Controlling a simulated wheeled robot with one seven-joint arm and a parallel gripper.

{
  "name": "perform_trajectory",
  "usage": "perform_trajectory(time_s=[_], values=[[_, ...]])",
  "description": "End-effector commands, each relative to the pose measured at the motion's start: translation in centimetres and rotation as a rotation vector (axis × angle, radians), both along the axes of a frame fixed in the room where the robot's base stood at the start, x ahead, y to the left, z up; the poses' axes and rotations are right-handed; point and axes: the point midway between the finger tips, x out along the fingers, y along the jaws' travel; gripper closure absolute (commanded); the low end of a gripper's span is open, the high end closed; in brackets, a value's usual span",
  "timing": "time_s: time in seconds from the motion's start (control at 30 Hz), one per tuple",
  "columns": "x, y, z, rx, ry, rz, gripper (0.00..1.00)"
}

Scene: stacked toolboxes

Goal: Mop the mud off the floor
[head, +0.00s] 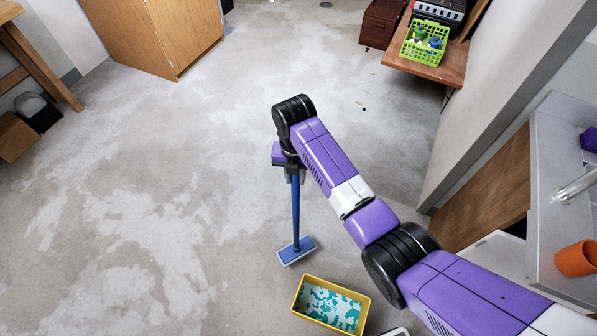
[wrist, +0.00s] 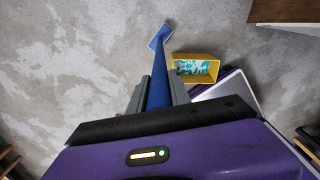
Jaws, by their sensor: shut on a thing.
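My gripper (head: 294,176) is shut on the blue handle of a mop (head: 296,215). The mop hangs nearly upright below it, with its flat blue head (head: 296,251) at or just above the floor; I cannot tell if it touches. In the wrist view the handle (wrist: 160,80) runs between my fingers toward the head (wrist: 160,37). The concrete floor (head: 180,160) has pale blotches and a few small dark specks (head: 363,108) beyond my arm. I cannot make out a clear mud patch.
A yellow bin (head: 297,308) with teal and white inside stands close by the mop head. A wooden cabinet (head: 155,35) is at the back left. A green basket (head: 425,43) sits on a wooden shelf at the right. An orange cup (head: 576,259) is at the right edge. The left floor is open.

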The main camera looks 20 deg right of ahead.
Motion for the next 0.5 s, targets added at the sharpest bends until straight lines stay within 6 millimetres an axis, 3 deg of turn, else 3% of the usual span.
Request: perform_trajectory(time_s=[0.5], values=[[-1.2,-4.7,0.4,-0.001,-0.002,-0.193,1.0]])
